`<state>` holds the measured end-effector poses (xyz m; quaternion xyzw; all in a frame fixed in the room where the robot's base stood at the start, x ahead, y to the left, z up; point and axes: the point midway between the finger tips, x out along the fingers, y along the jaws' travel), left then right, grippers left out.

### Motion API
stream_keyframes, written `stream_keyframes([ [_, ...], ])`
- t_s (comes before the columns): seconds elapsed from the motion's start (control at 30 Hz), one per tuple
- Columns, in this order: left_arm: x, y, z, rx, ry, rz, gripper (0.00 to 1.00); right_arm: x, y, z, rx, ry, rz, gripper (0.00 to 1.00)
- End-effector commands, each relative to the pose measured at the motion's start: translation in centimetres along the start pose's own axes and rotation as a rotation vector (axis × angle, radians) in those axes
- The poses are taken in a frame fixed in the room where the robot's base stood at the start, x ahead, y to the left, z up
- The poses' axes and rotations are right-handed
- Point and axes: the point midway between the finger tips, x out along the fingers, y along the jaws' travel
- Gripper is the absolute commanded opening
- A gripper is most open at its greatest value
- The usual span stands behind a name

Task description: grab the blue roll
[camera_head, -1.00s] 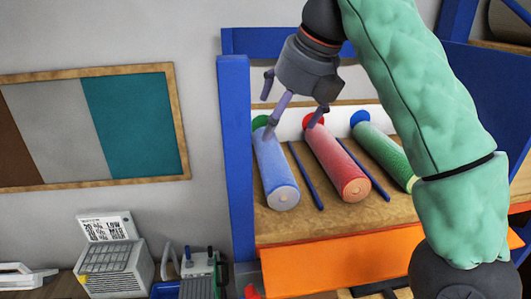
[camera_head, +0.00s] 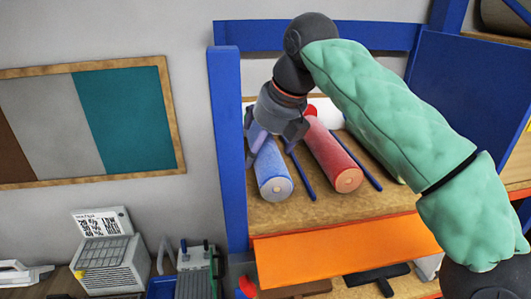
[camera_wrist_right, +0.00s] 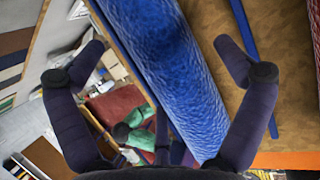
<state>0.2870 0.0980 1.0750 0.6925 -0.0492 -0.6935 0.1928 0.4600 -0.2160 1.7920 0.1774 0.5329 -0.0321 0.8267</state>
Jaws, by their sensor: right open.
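The blue roll (camera_head: 272,176) lies on the wooden shelf, its round end facing front. My right gripper (camera_head: 270,142) is over the back part of this roll and hides some of it. In the right wrist view the blue roll (camera_wrist_right: 175,70) runs between the spread fingers of the right gripper (camera_wrist_right: 165,70), which is open. The fingers stand on either side of the roll, apart from it as far as I can see. My left gripper is not in view.
A red roll (camera_head: 332,155) lies to the right of the blue one, with thin blue divider rods (camera_head: 301,172) between. A blue post (camera_head: 227,150) stands close on the left. An orange front panel (camera_head: 335,238) edges the shelf (camera_head: 310,209).

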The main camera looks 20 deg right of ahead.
Motion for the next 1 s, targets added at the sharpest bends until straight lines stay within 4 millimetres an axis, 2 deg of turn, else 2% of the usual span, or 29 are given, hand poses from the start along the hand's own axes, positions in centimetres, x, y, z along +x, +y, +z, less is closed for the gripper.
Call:
stream_keyframes([
  [0.27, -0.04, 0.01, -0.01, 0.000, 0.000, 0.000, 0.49, 0.38, -0.01, -0.01, 0.000, 0.000, 0.000, 1.00],
  [0.37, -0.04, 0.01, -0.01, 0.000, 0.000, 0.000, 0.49, 0.37, -0.02, -0.01, 0.000, 0.000, 0.000, 0.77],
  [0.5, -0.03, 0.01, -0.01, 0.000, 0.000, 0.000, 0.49, 0.37, -0.02, -0.01, 0.000, 0.000, 0.000, 0.39],
  [1.0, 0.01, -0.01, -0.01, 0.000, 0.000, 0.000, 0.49, -0.16, 0.17, 0.26, 0.000, -0.002, 0.001, 0.39],
])
